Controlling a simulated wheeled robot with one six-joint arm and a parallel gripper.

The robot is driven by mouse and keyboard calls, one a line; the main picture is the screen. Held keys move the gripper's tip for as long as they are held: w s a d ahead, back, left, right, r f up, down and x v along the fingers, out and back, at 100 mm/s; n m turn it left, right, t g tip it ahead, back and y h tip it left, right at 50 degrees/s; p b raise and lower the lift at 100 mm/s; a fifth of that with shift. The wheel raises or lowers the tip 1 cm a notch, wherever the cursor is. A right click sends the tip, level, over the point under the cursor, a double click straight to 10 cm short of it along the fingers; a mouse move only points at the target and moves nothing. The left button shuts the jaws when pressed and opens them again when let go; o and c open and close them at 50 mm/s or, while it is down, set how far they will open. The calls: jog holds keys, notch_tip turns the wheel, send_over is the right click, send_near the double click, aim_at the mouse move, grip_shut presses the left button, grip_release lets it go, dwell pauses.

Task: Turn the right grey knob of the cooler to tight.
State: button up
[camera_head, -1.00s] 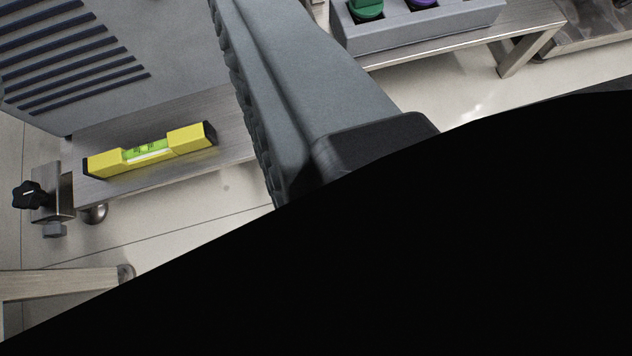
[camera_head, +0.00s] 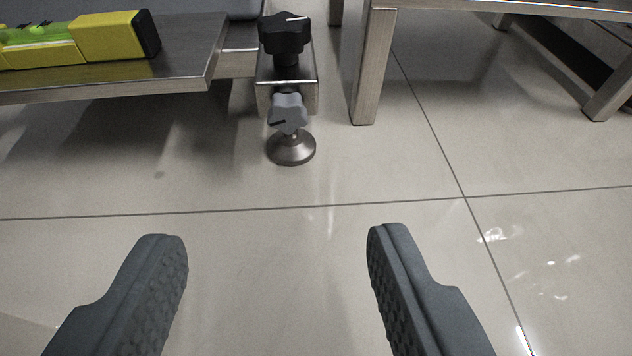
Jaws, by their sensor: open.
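A grey star-shaped knob (camera_head: 288,113) with a dark pointer line sits under a metal bracket (camera_head: 309,92) at the corner of the metal skid, above a round levelling foot (camera_head: 291,148) on the floor. A black star knob (camera_head: 284,38) with a white line stands on top of the same bracket. My gripper (camera_head: 275,240) is open and empty. Its two ribbed fingers rise from the bottom edge, apart from the knob, which lies beyond and between them in the picture. Only a strip of the grey cooler body (camera_head: 200,8) shows at the top.
A yellow spirit level (camera_head: 112,36) lies on the skid plate (camera_head: 180,62) at the left. A metal bench leg (camera_head: 374,68) stands close to the right of the bracket. The tiled floor in front is clear.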

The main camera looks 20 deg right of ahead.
aim_at(287, 117)
jog(key=x, duration=1.7)
jog(key=shift+w+f, duration=0.1)
jog(key=shift+f, duration=0.2)
jog(key=shift+c, duration=0.4)
jog(key=c, duration=0.9)
